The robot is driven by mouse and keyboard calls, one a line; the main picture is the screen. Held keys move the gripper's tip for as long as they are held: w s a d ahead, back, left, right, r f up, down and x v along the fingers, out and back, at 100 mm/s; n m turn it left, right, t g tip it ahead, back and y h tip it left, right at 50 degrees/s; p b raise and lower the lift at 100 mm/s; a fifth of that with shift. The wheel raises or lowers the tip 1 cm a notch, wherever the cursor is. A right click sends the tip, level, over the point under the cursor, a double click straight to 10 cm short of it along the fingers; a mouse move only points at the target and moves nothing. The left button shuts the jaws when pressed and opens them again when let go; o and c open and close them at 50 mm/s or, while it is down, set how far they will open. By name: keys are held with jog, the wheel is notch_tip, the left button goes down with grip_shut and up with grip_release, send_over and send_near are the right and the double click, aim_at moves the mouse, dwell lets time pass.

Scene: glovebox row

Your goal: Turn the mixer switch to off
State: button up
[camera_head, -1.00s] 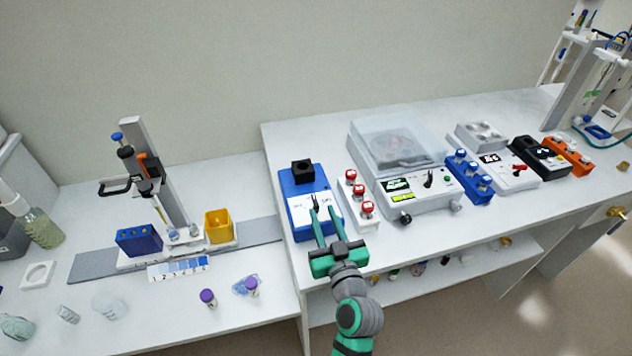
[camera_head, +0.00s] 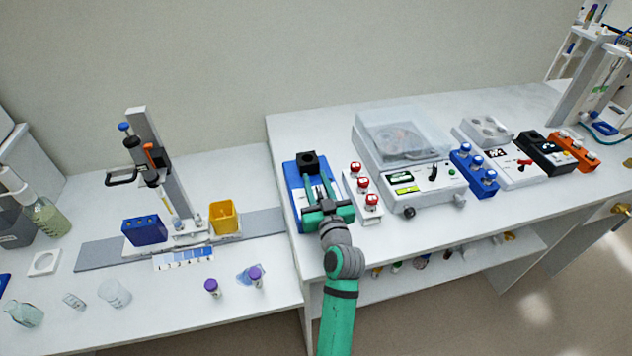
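The mixer (camera_head: 292,172) is a blue box with a black cup head (camera_head: 308,161) on top, standing at the left end of the raised bench. My gripper (camera_head: 317,178) reaches over the mixer from the front, its two green fingers pointing toward the black head. The fingers are apart, with part of the mixer's white panel showing between them. My gripper's body covers the front of the mixer. The mixer's switch is hidden or too small to make out, so I cannot tell its position or whether a finger touches it.
Close on the right stands a white rack (camera_head: 353,187) with red-capped vials. Beyond it are a clear-lidded centrifuge (camera_head: 435,185) and a blue rack (camera_head: 472,180).

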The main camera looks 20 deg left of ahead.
jog(key=shift+c, duration=0.3)
grip_shut()
jog(key=shift+n+g+y, duration=0.3)
jog(key=shift+y, duration=0.1)
jog(key=g+y, duration=0.1)
jog(key=n+y, duration=0.1)
jog(key=n+g, duration=0.1)
jog(key=shift+s+a+g+y, duration=0.3)
jog(key=shift+y, duration=0.1)
jog(key=shift+s+a+f+n+g+y, duration=0.1)
jog(key=shift+s+a+n+g+y, duration=0.15)
jog(key=shift+n+g+y, duration=0.45)
jog(key=shift+s+a+n+g+y, duration=0.15)
jog(key=shift+n+g+y, duration=0.25)
jog(key=shift+n+g, duration=0.5)
jog(key=shift+o, duration=0.3)
grip_release()
jog(key=shift+d, duration=0.1)
